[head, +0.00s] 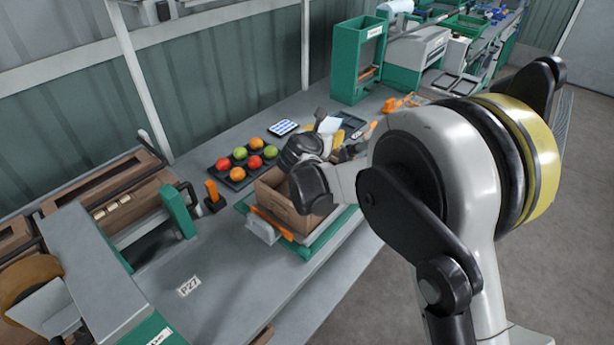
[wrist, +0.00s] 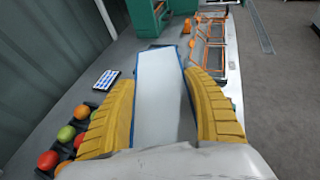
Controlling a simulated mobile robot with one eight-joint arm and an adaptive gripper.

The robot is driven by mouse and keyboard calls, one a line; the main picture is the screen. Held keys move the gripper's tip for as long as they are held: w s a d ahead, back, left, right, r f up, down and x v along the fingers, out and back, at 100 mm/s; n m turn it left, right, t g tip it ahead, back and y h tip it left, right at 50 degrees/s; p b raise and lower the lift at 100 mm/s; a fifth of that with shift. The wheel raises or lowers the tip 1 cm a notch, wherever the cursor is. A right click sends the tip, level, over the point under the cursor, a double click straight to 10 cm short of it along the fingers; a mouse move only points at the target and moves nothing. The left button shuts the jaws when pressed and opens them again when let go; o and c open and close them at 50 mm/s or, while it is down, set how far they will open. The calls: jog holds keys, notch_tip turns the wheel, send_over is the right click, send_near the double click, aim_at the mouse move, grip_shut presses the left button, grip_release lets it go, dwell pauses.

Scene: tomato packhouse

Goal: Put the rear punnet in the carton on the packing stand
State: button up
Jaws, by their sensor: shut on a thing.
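My gripper (wrist: 160,80) has yellow ribbed fingers shut on a long pale flat-topped box with blue edges, which I take to be the punnet (wrist: 158,95). In the head view my gripper (head: 340,125) is above the bench, beyond the carton, and a pale bit of the held punnet (head: 330,124) shows. My wrist hides most of it. The brown open carton (head: 268,195) sits on the green packing stand (head: 318,241) at the bench's front edge. My arm covers part of the carton, and its inside is only partly visible.
A dark tray (head: 225,174) of red, green and orange tomatoes lies left of the carton. A keypad-like panel (head: 283,127) lies behind it. A green rack (head: 357,65) stands farther back, with an orange frame (wrist: 208,50) to its right. The bench front left is clear around the P27 label (head: 189,286).

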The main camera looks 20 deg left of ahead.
jog(key=s+a+f, duration=0.1)
jog(key=s, duration=0.1)
jog(key=s+a+f+b, duration=0.1)
jog(key=s, duration=0.1)
jog(key=s+a+f+b, duration=0.1)
jog(key=s+f, duration=0.1)
jog(key=shift+s+f, duration=0.1)
jog(key=shift+f+b, duration=0.9)
jog(key=shift+f, duration=1)
jog(key=shift+f+b, duration=0.55)
jog(key=shift+f, duration=0.05)
jog(key=o, duration=1.1)
jog(key=shift+r, duration=0.1)
jog(key=shift+r+p, duration=0.45)
jog(key=shift+p, duration=0.1)
jog(key=p+v, duration=0.3)
jog(key=v, duration=0.9)
